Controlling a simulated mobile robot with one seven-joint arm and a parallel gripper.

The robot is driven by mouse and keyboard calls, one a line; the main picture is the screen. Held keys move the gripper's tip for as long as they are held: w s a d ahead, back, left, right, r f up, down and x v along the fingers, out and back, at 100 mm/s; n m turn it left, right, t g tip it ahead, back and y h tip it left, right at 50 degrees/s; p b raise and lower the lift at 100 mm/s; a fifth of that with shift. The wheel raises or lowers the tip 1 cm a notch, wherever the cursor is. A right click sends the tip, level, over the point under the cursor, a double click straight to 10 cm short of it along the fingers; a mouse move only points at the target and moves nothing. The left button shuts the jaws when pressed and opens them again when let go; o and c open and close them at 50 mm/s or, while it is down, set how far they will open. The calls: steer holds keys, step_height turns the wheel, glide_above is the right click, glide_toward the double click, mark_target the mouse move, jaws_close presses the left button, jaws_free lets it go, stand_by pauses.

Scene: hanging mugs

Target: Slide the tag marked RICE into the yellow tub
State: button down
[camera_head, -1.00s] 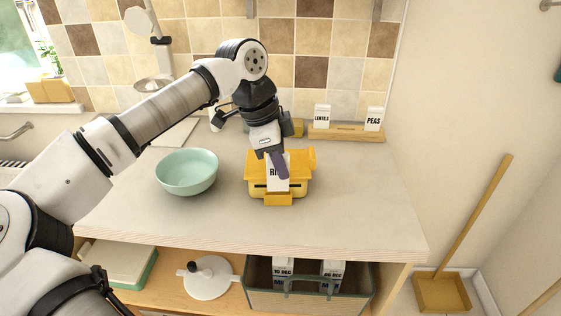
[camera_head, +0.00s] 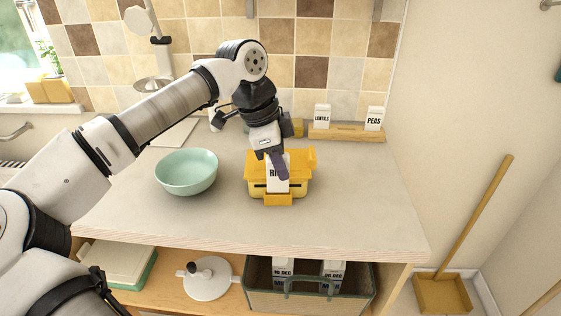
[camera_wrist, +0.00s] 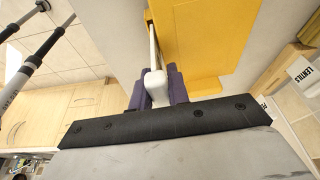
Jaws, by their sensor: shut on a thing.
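The RICE tag (camera_head: 275,183) is a white card with black letters, partly hidden by a finger. It stands upright at the front of the yellow tub (camera_head: 298,187), above a dark slot; I cannot tell whether its lower edge is in the slot. My gripper (camera_head: 279,166) is shut on the tag's upper part. In the wrist view, the purple fingers of my gripper (camera_wrist: 158,88) pinch the white tag (camera_wrist: 153,48), seen nearly edge-on beside the yellow tub (camera_wrist: 205,45).
A mint bowl (camera_head: 187,172) stands left of the tub. A wooden rack (camera_head: 346,133) at the back holds the LENTILS tag (camera_head: 322,116) and the PEAS tag (camera_head: 374,119). The counter (camera_head: 363,205) is clear to the right. A crate (camera_head: 309,298) sits on the shelf below.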

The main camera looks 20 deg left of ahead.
steer(key=shift+f+b, duration=0.45)
steer(key=shift+f, duration=0.15)
steer(key=c, duration=1.3)
jaws_free()
steer(key=shift+o, duration=0.2)
steer(key=shift+r, duration=0.2)
steer(key=p+v, duration=0.9)
steer(key=v, duration=0.4)
steer(key=shift+r, duration=0.3)
steer(key=shift+s+a, duration=0.1)
